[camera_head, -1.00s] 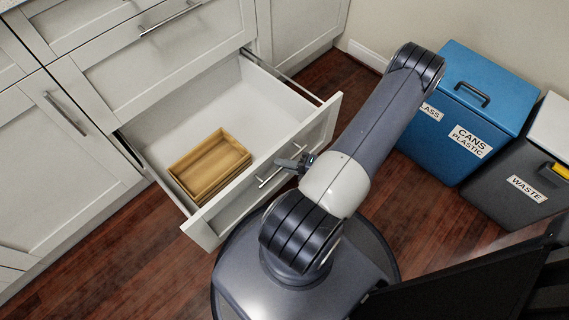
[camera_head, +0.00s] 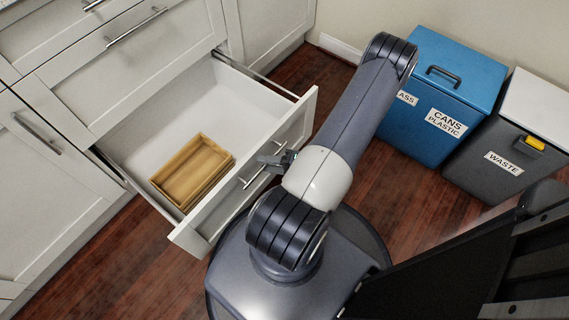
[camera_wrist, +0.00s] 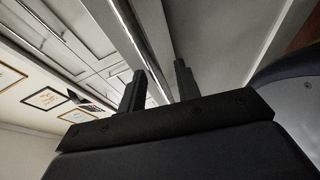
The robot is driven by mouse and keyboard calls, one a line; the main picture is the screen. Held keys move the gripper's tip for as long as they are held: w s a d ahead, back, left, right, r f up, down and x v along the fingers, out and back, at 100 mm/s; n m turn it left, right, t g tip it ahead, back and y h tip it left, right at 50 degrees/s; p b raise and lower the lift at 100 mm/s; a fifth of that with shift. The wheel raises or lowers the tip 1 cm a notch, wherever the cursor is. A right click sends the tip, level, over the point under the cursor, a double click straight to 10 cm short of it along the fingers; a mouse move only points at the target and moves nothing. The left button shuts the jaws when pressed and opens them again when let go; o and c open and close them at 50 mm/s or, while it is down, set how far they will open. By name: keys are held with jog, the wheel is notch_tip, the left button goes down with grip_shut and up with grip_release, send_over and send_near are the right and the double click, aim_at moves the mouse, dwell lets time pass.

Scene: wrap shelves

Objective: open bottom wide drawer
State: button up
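The bottom wide drawer (camera_head: 208,231) is white and stands pulled far out of the cabinet, its inside exposed. Its front carries a metal bar handle (camera_head: 249,182). A shallow wooden tray (camera_head: 171,192) lies inside the drawer. My gripper (camera_head: 268,160) is close to the right part of the handle, in front of the drawer front. In the wrist view, the two dark fingers (camera_wrist: 158,86) stand apart with a gap between them. Whether a finger touches the handle cannot be told.
A blue recycling bin (camera_head: 425,140) and a grey waste bin (camera_head: 480,150) stand at the right by the wall. Another closed drawer (camera_head: 140,60) is above the open one. A closed cabinet door (camera_head: 50,190) is on the left. Wood floor (camera_head: 105,250) is clear at the lower left.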

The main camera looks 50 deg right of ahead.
jog(key=p+v, duration=0.2)
jog(key=v, duration=0.8)
jog(key=shift+a, duration=0.1)
dwell(0.4)
jog(key=b+x, duration=0.2)
jog(key=x, duration=0.8)
jog(key=shift+w+f, duration=0.1)
jog(key=shift+w, duration=0.15)
jog(key=shift+a, duration=0.1)
jog(key=shift+w, duration=0.3)
